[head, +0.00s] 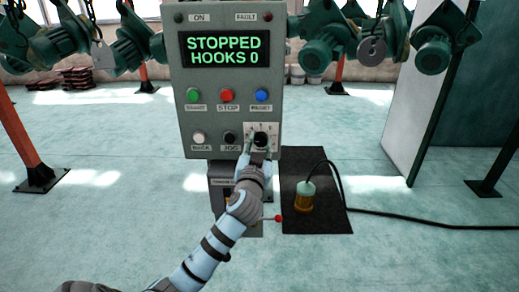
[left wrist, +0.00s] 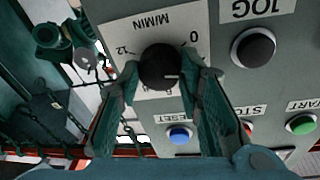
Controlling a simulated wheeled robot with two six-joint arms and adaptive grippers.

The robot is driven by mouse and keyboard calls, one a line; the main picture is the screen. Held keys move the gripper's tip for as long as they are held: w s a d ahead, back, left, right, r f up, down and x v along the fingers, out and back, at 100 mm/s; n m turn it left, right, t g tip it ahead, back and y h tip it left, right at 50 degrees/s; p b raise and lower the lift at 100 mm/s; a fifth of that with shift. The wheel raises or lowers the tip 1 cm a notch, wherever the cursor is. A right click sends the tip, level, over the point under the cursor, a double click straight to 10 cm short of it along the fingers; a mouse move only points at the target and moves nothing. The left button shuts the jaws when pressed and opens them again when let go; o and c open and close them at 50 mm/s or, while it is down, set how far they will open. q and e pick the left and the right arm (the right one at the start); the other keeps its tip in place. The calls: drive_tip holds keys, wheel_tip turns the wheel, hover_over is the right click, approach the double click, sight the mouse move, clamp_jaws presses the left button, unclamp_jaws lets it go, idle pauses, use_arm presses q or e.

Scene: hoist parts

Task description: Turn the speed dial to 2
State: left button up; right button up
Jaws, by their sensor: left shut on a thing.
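The speed dial (head: 261,139) is a black knob on a white scale plate at the lower right of the grey control panel (head: 177,70). In the left wrist view, the dial (left wrist: 160,68) appears with the scale upside down, with 0, 12 and M/MIN legible. A pale mark on the knob points to the right in that view. The number it meets is hidden by a finger. My left gripper (head: 260,147) is shut on the dial, with one finger on each side; it also shows in the left wrist view (left wrist: 165,80). My right gripper is not in view.
The display (head: 226,50) reads STOPPED HOOKS 0. Green, red and blue buttons sit above the dial, and the black JOG button (head: 230,137) is close on its left. A lamp-like pendant (head: 304,197) stands on a dark mat (head: 330,222). Green hoist parts hang behind.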

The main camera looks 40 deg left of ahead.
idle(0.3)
use_arm(q)
drive_tip(key=o, duration=1.2)
drive_tip(key=shift+c, duration=0.2)
drive_tip(key=v, duration=1.2)
